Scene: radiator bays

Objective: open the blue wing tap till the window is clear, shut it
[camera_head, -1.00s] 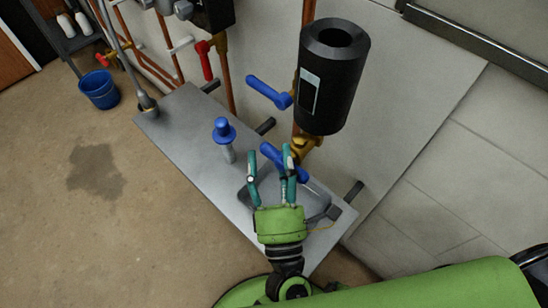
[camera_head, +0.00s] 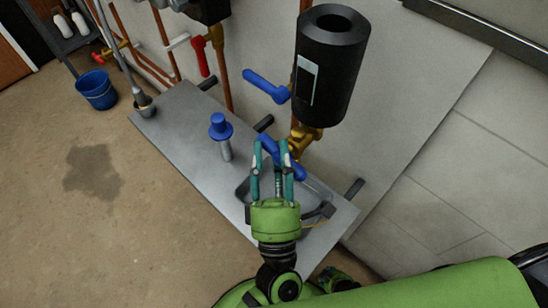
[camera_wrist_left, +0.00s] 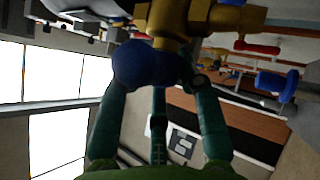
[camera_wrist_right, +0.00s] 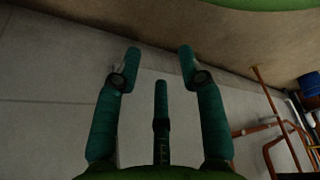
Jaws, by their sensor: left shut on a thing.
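The blue wing tap (camera_head: 294,165) sits on a brass valve body (camera_head: 303,137) under a black cylinder (camera_head: 329,70). The cylinder has a pale window strip (camera_head: 307,79) on its side; I cannot tell whether it is clear. My left gripper (camera_head: 272,160) is at the tap, with its green fingers around one end of it. In the left wrist view the tap's blue end (camera_wrist_left: 145,66) sits between the fingertips. My right gripper (camera_wrist_right: 160,62) is open and empty in the right wrist view, facing a plain wall and floor.
A second blue lever (camera_head: 265,85) is on the wall pipe left of the cylinder. A metal bench (camera_head: 185,118) holds a blue-topped fitting (camera_head: 220,128) and a sink basin under my gripper. A blue bucket (camera_head: 97,90) stands on the floor, with open floor at left.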

